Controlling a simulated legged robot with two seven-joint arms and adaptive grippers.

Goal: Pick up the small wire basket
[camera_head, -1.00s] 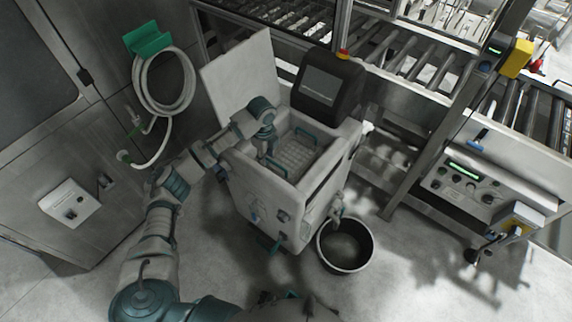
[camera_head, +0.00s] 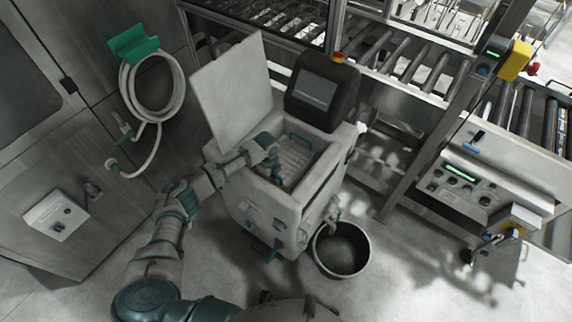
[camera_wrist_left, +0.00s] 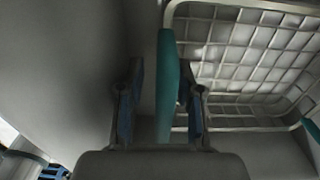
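The small wire basket (camera_head: 296,158) has a pale wire grid and teal handles. It sits inside the open tub of the grey washer unit (camera_head: 262,192). My left gripper (camera_head: 272,168) reaches down into the tub at the basket's left side. In the left wrist view, the basket (camera_wrist_left: 245,55) fills the upper right, and one teal handle (camera_wrist_left: 168,80) stands between the fingers of my left gripper (camera_wrist_left: 158,100). The fingers are apart, with a clear gap between the left finger and the handle; the right finger is close to it. My right gripper is not seen.
The unit's lid (camera_head: 232,90) stands raised behind the tub, next to a dark screen (camera_head: 318,88). A black bucket (camera_head: 341,250) is on the floor at the unit's right. A coiled hose (camera_head: 152,88) hangs on the left wall. Roller conveyors (camera_head: 400,62) run along the back.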

